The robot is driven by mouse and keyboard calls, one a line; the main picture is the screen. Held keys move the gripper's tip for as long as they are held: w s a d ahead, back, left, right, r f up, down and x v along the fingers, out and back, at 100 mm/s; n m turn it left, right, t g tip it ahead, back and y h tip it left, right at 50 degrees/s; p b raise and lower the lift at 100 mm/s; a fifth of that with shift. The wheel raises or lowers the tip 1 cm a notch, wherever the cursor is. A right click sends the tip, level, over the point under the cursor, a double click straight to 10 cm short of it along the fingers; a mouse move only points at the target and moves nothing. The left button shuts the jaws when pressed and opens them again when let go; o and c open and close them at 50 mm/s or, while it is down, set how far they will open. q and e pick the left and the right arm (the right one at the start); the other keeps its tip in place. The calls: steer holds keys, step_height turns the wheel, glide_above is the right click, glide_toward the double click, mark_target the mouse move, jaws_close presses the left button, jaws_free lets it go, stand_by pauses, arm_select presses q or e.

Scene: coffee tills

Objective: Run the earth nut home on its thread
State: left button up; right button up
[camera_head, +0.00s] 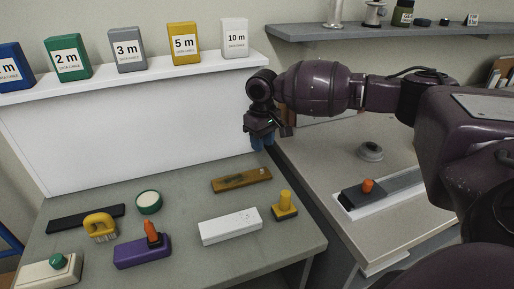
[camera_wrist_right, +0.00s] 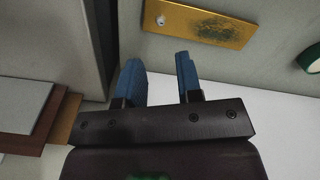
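A brass plate (camera_head: 241,180) lies on the grey bench in the head view, beyond the white block. It also shows at the top of the right wrist view (camera_wrist_right: 205,24), with a dark speckled patch and a small silvery fitting (camera_wrist_right: 161,20) near one end. That fitting may be the earth nut; it is too small to tell nut from thread. My right gripper (camera_head: 262,142) hangs above the bench's back right edge, just beyond the plate. In the wrist view its blue fingers (camera_wrist_right: 160,72) are apart with nothing between them. My left gripper is out of view.
On the bench stand a white block (camera_head: 230,226), a yellow knob (camera_head: 285,204), a purple block (camera_head: 142,252) with an orange piece, a yellow handle (camera_head: 100,226) and a green-rimmed disc (camera_head: 149,202). A gap separates the right counter (camera_head: 320,160). A white shelf (camera_head: 150,73) holds labelled boxes.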

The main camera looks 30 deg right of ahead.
mark_target(262, 169)
steer(key=shift+s+f, duration=0.1)
steer(key=shift+f, duration=0.4)
step_height(262, 169, down, 8)
steer(key=b, duration=0.6)
steer(key=shift+f, duration=0.25)
steer(key=shift+r, duration=0.3)
steer(key=c, duration=0.3)
steer(key=shift+r, duration=0.1)
steer(key=c, duration=0.3)
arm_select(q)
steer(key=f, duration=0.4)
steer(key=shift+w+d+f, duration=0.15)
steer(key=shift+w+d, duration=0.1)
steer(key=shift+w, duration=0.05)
arm_select(e)
jaws_close()
